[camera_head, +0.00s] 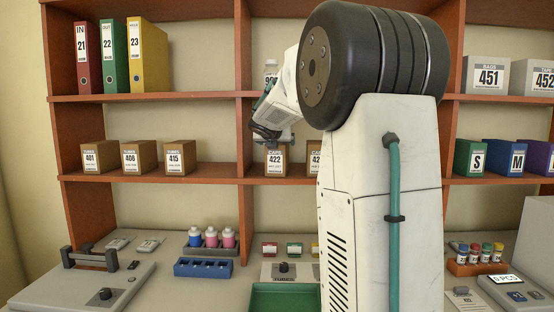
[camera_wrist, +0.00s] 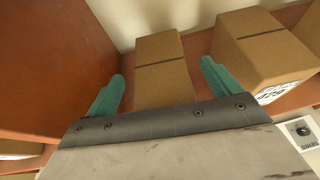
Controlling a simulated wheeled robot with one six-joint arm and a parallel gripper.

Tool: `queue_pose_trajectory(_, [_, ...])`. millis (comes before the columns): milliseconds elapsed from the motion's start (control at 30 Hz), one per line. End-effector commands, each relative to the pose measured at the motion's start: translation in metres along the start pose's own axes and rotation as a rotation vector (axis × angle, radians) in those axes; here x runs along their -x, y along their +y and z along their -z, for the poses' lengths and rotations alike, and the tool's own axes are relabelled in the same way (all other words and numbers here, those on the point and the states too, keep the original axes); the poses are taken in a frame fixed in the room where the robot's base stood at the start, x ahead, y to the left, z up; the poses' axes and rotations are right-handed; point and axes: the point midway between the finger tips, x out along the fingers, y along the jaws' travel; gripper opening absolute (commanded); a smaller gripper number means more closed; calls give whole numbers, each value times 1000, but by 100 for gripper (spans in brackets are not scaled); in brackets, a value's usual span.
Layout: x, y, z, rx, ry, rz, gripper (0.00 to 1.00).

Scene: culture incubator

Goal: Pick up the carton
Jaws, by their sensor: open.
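A small brown carton labelled 422 (camera_head: 275,161) stands on the middle shelf, just right of the upright divider. My gripper (camera_head: 270,132) is right above and in front of it in the head view, partly hidden by my own arm. In the wrist view, my gripper (camera_wrist: 162,88) is open, with one teal finger on each side of a brown carton (camera_wrist: 161,68) that has a dark tape line. The carton's lower part is hidden behind the gripper body. I cannot tell whether the fingers touch it.
Another brown carton (camera_wrist: 262,50) stands close to the right finger. The upright divider (camera_wrist: 52,65) is at the left. Cartons 401 (camera_head: 94,157), 408 (camera_head: 135,157) and 415 (camera_head: 180,158) stand in the left bay.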

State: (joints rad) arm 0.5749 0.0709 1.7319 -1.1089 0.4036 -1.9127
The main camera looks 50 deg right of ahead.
Motion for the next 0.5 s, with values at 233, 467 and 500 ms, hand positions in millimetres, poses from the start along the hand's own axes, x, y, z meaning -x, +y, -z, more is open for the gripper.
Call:
queue_pose_trajectory(233, [-26, 0, 0, -1, 2, 1, 89])
queue_pose_trajectory(467, [-26, 0, 0, -1, 1, 1, 86])
queue_pose_trajectory(500, [-26, 0, 0, -1, 1, 1, 75])
